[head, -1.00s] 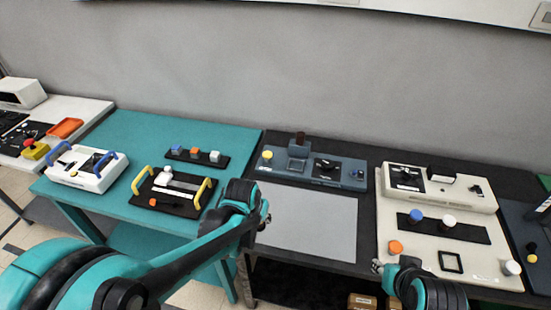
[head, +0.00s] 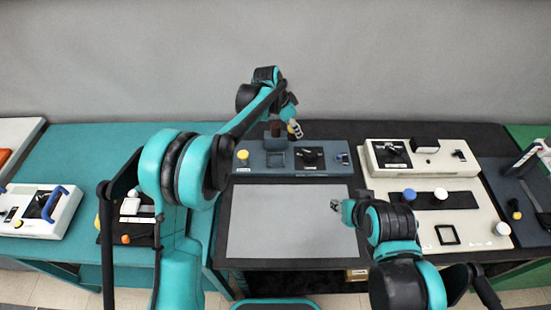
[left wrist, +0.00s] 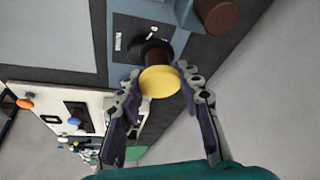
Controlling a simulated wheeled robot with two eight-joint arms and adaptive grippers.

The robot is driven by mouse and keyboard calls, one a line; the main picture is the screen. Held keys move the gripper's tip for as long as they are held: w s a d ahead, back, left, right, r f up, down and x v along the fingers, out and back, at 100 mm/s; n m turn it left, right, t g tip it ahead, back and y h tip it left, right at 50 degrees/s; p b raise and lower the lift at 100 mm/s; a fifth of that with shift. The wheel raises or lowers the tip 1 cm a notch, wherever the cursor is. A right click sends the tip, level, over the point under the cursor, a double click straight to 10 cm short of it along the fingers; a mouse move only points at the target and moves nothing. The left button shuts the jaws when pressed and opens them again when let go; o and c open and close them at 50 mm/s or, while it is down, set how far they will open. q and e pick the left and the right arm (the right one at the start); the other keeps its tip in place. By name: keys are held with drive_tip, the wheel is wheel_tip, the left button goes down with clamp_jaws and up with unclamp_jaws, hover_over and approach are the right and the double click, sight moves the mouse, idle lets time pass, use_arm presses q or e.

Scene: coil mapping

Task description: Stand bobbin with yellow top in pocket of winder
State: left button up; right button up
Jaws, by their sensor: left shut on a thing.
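The bobbin with the yellow top (left wrist: 160,82) is between the fingers of my left gripper (left wrist: 168,92), which is shut on it. Its dark brown body shows beyond the yellow disc in the left wrist view. In the head view this gripper (head: 296,129) is above the back of the blue-grey device (head: 325,172), which looks like the winder. A square block (head: 277,159) and a brown cylinder (head: 275,128) are just left of the gripper. I cannot tell which opening is the pocket. My right gripper (head: 337,205) is over the grey mat; its finger opening is too small to judge.
A yellow round knob (head: 243,155) and a black knob (head: 311,156) are on the blue-grey device. The grey mat (head: 285,225) in front is clear. To the right, a beige board (head: 470,225) carries blue-topped (head: 409,194) and white-topped (head: 441,193) pieces. A grey wall stands behind.

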use_arm(q)
drive_tip(key=w+d+m, duration=0.1)
drive_tip(key=d+m, duration=0.1)
drive_tip(key=d, duration=0.3)
drive_tip(key=shift+g, duration=0.4)
drive_tip(key=s+a+f+b, duration=0.1)
drive_tip(key=a+f, duration=0.1)
drive_tip(key=a, duration=0.1)
drive_tip(key=s+a+f+b, duration=0.1)
drive_tip(key=a+f, duration=0.1)
drive_tip(key=a, duration=0.2)
drive_tip(key=s+a+f+b, duration=0.1)
drive_tip(key=a+f, duration=0.1)
drive_tip(key=a, duration=0.2)
drive_tip(key=shift+s+f, duration=0.1)
drive_tip(key=shift+f, duration=0.25)
drive_tip(key=shift+a+f+b, duration=0.1)
drive_tip(key=shift+f+b, duration=0.7)
drive_tip(key=shift+f, duration=1.2)
drive_tip(key=shift+f, duration=0.1)
drive_tip(key=o, duration=1.2)
